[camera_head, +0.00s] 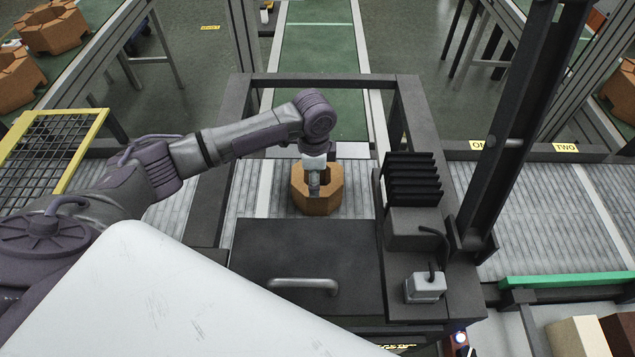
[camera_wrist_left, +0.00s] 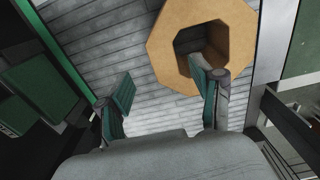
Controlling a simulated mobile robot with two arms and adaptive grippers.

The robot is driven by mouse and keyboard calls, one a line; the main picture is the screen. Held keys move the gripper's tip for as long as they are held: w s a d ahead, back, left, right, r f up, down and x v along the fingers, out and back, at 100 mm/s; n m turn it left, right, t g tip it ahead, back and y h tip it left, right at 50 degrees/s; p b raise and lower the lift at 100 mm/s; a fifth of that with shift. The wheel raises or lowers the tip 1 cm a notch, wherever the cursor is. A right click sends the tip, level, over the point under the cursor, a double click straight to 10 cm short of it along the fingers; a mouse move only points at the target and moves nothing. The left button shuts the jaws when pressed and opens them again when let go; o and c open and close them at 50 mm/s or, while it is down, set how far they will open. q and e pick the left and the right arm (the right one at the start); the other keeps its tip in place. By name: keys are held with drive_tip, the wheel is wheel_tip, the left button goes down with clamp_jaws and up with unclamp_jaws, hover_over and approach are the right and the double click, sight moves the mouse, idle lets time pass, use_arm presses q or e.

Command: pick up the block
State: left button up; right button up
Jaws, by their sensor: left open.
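The block (camera_head: 328,203) is a tan, octagonal piece with a hollow centre, resting on the grey slatted surface inside the dark frame. It also shows in the left wrist view (camera_wrist_left: 168,45), at the top, with its opening facing the camera. My left gripper (camera_head: 314,188) is over the block in the head view and hides part of it. In the left wrist view the two green-padded fingers (camera_wrist_left: 162,95) are apart with nothing between their pads. The right finger overlaps the near edge of the block's opening; I cannot tell whether it touches. My right gripper is not in view.
The dark frame (camera_head: 235,130) surrounds the block's spot. A dark panel with a handle (camera_head: 302,285) lies in front. A black ribbed unit (camera_head: 412,180) and a dark post (camera_head: 510,140) stand right. More tan blocks (camera_head: 52,27) sit at the far left.

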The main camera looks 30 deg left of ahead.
sight(332, 177)
use_arm(q)
drive_tip(key=shift+f, duration=0.6)
drive_tip(key=shift+d+f, duration=0.1)
drive_tip(key=shift+f, duration=0.25)
drive_tip(key=shift+w+d+f+p, duration=0.1)
drive_tip(key=shift+w+f+p, duration=0.05)
drive_tip(key=shift+f+p, duration=0.45)
wheel_tip(332, 177, down, 4)
drive_tip(key=shift+w+r+p, duration=0.1)
drive_tip(key=shift+r+p, duration=0.15)
drive_tip(key=shift+p, duration=0.45)
drive_tip(key=shift+f, duration=0.4)
clamp_jaws()
drive_tip(key=shift+w+r, duration=0.2)
drive_tip(key=shift+w, duration=0.05)
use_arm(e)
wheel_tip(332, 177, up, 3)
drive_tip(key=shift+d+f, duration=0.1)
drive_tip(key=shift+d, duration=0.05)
